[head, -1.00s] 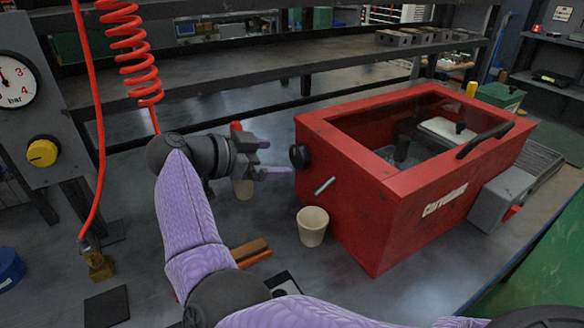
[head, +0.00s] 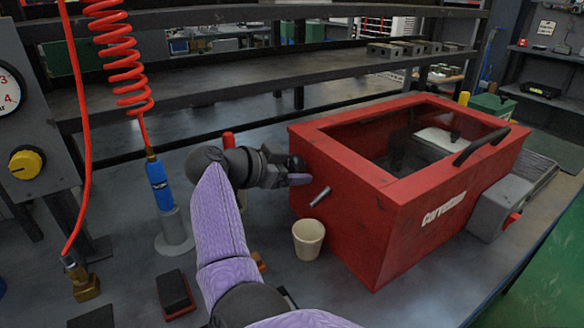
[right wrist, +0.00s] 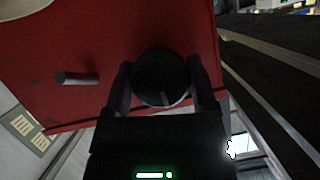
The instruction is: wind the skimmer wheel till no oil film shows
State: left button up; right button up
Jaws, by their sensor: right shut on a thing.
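The red skimmer tank (head: 345,215) stands on the bench with a dark window in its lid. Its black wheel (right wrist: 161,78) is a round knob on the tank's left end wall. My right gripper (head: 296,172) is at that wall, and in the right wrist view its two fingers (right wrist: 162,88) close on the knob from both sides. The knob is mostly hidden by the gripper in the head view. A short metal spout (head: 320,197) sticks out below and to the right of the knob. Whether oil film shows inside cannot be told. My left gripper is out of view.
A cream cup (head: 308,240) stands on the bench below the spout, close to the tank. A blue air tool (head: 158,185) stands in a grey holder at left under a red coiled hose (head: 120,60). A black-topped block (head: 175,291) lies in front.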

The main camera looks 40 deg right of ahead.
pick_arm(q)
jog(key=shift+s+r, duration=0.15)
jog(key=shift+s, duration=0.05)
pick_arm(e)
jog(key=shift+c, duration=0.2)
jog(key=shift+r+p, duration=0.1)
jog(key=shift+p, duration=0.2)
jog(key=m+t+p, duration=0.1)
jog(key=p, duration=0.2)
jog(key=shift+r+m, duration=0.15)
jog(key=shift+m, duration=0.25)
jog(key=shift+m+t+h+p, duration=0.3)
jog(key=shift+m+t+p, duration=0.35)
jog(key=shift+p, duration=0.2)
pick_arm(q)
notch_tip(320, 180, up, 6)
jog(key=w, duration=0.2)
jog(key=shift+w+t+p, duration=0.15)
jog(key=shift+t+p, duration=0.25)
jog(key=shift+p, duration=0.05)
pick_arm(e)
jog(key=shift+f+m+t, duration=0.25)
jog(key=shift+m+t, duration=0.1)
jog(key=shift+m, duration=0.5)
jog(key=shift+h, duration=0.3)
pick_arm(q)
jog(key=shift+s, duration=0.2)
pick_arm(e)
jog(key=o, duration=1.2)
jog(key=shift+c, duration=0.2)
